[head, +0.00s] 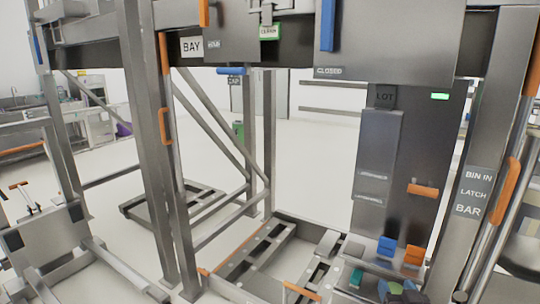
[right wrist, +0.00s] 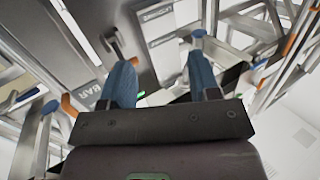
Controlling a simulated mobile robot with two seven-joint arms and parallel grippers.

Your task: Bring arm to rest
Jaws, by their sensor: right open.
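My right gripper (right wrist: 163,70) shows in the right wrist view as two blue fingers set well apart on a dark palm. It is open, with nothing seen between the fingers. Behind the fingers are grey panels and frame bars, blurred and tilted. In the head view, small blue and dark parts at the lower right may belong to this gripper, but I cannot tell them surely from the coloured blocks there. My left gripper is in neither view.
A grey steel frame with a BAY label (head: 191,47) fills the head view. A post marked BIN IN LATCH BAR (head: 474,192) stands at right, beside a dark LOT panel (head: 385,97). An orange handle (head: 422,190) juts out there. Pale floor (head: 310,170) lies open behind.

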